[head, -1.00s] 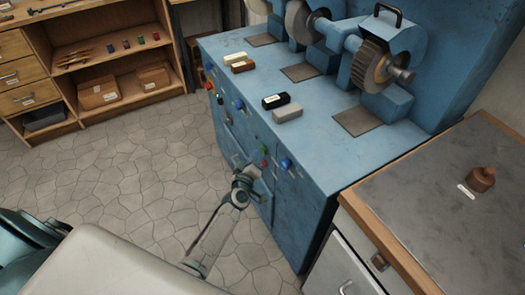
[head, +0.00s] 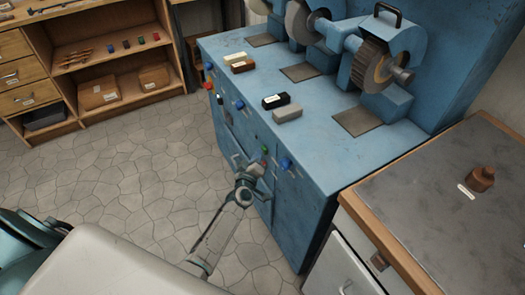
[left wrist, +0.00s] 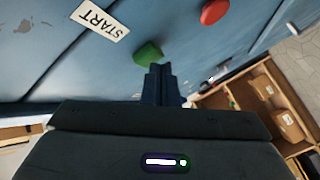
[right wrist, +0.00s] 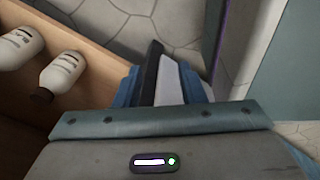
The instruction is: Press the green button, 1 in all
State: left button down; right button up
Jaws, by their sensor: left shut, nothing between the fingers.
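The green button (left wrist: 148,53) is on the blue machine's front panel, beside a white START label (left wrist: 100,19) in the left wrist view. My left gripper (left wrist: 160,72) is shut and empty. Its fingertips are close to the green button, just below and right of it in that view; I cannot tell whether they touch. In the head view my left gripper (head: 256,168) is at the front panel, hiding part of the controls. My right gripper (right wrist: 165,75) shows only in the right wrist view, with its fingers apart.
A red button (left wrist: 214,12) sits near the green one. The blue machine (head: 330,155) carries grinding wheels and several blocks on top. A grey-topped bench (head: 430,200) stands to its right, a wooden shelf (head: 110,50) at the back left. White bottles (right wrist: 60,75) show below the right wrist.

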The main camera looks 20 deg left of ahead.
pick_arm(q)
jog(key=shift+w+d, duration=0.15)
jog(key=shift+w, duration=0.05)
jog(key=shift+s, duration=0.1)
dwell(0.4)
jog(key=shift+s+a, duration=0.55)
jog(key=shift+s, duration=0.05)
jog(key=s+a, duration=0.1)
jog(key=s, duration=0.1)
jog(key=s+a, duration=0.2)
jog(key=shift+p, duration=0.35)
jog(key=shift+f, duration=0.1)
dwell(0.7)
